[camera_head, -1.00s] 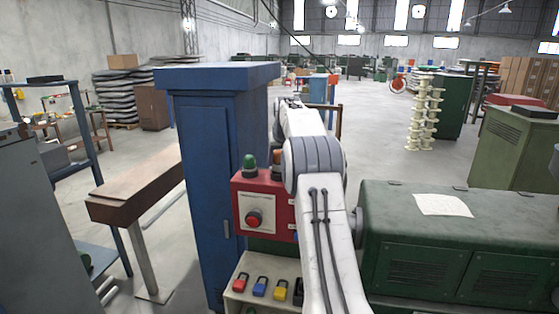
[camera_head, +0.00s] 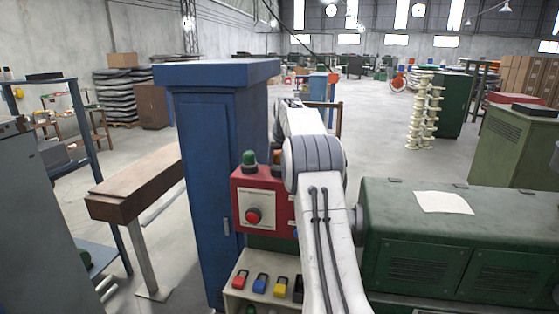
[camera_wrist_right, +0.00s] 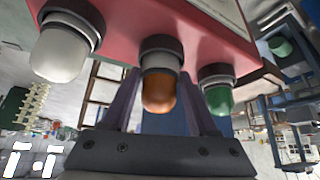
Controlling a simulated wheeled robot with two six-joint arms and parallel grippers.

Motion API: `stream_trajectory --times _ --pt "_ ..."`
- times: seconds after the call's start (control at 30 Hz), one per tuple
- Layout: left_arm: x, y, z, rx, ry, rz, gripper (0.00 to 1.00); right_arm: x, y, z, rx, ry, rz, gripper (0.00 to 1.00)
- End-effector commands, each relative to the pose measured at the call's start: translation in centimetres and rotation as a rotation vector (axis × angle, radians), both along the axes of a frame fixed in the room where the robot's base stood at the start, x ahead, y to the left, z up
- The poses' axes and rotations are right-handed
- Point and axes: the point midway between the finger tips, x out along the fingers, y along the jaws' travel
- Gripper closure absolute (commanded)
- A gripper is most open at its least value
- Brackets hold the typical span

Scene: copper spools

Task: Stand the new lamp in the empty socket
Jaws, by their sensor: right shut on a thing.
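The red lamp box (camera_head: 241,184) stands on a pale shelf in the head view and fills the top of the wrist view (camera_wrist_right: 215,22), which is upside down. An orange lamp (camera_wrist_right: 159,93) is at its middle socket (camera_wrist_right: 160,48), between the white lamp (camera_wrist_right: 60,52) and the green lamp (camera_wrist_right: 218,98). It is in line with them; I cannot tell whether it is fully seated. My right gripper (camera_wrist_right: 162,98) is shut on the orange lamp, a finger on each side. In the head view my arm hides the gripper and most of the orange lamp (camera_head: 276,157); the green lamp (camera_head: 249,158) shows.
A red button (camera_head: 253,215) is on the box's front. Several coloured padlocks (camera_head: 261,284) are on the shelf below. A tall blue cabinet (camera_head: 205,180) stands close on the left, and a green machine housing (camera_head: 460,250) on the right. Open floor lies behind.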

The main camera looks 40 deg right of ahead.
Motion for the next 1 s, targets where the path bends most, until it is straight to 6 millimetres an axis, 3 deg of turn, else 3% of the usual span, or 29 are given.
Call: stream_trajectory --times 0.57,0.6,0.67,1.0 --pt "0.00 0.00 -0.70 0.000 0.000 0.000 0.50 0.00 0.00 -0.93 0.000 0.000 0.000 0.96" --pt "0.01 0.00 -0.63 0.000 0.000 0.000 0.50 0.00 0.00 -0.85 0.000 0.000 0.000 0.25" --pt "0.01 0.00 -0.63 0.000 0.000 0.000 0.50 0.01 0.03 -0.88 0.000 0.001 0.000 0.06" --pt "0.04 0.01 -0.69 -0.001 -0.001 -0.001 0.50 -0.03 0.03 -0.83 0.000 0.000 0.000 0.06"
